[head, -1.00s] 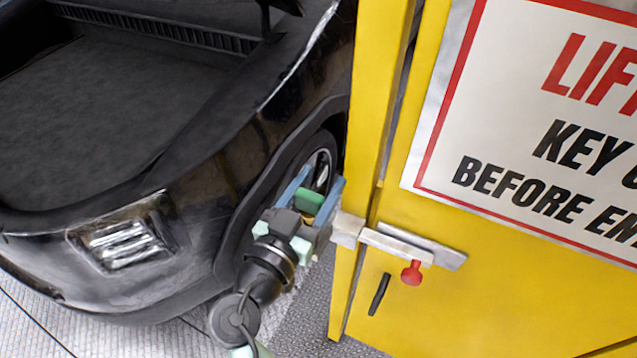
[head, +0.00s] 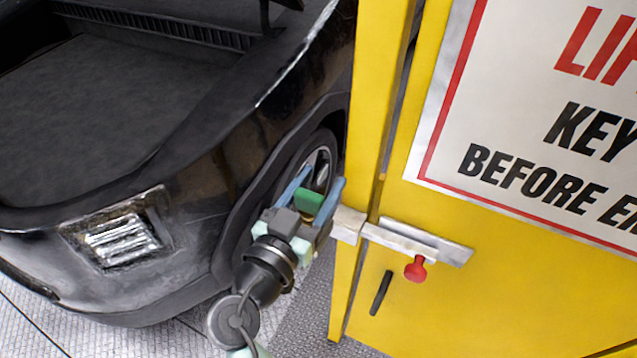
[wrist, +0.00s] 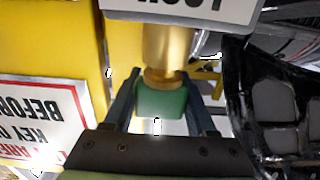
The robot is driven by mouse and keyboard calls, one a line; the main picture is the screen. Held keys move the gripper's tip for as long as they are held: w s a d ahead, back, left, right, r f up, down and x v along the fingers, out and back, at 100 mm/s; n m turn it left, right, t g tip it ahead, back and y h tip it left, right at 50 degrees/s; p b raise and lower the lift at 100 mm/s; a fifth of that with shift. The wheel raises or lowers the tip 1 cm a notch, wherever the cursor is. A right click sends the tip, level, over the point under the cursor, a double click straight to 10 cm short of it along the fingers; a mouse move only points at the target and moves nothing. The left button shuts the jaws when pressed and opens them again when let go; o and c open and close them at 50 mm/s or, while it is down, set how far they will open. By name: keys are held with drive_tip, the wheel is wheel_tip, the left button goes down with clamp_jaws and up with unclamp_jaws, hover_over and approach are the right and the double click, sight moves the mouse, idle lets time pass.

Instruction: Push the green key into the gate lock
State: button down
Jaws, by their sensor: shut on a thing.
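The green key (head: 309,202) is held between the two fingers of my gripper (head: 321,185), beside the yellow gate post. In the wrist view the green key (wrist: 162,102) sits between the dark fingers, and my gripper (wrist: 162,82) is shut on it. A brass cylinder (wrist: 165,52) lies straight beyond the key, under a white plate with lettering (wrist: 185,10). It looks like the lock barrel. The key's far end meets the cylinder in the picture; I cannot tell how deep it sits. In the head view the lock's face is not clear.
The yellow gate (head: 480,270) fills the right, with a silver bolt (head: 400,240), a red knob (head: 415,268), a black handle (head: 380,293) and a large sign (head: 540,130). A black car (head: 170,180) stands close on the left, its wheel (head: 318,165) behind my gripper.

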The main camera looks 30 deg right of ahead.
drive_tip(key=shift+f+b, duration=0.45)
drive_tip(key=shift+b, duration=0.1)
drive_tip(key=shift+c, duration=0.6)
unclamp_jaws()
drive_tip(key=b+v, duration=0.3)
drive_tip(key=v, duration=1)
drive_tip(key=shift+w+r, duration=0.1)
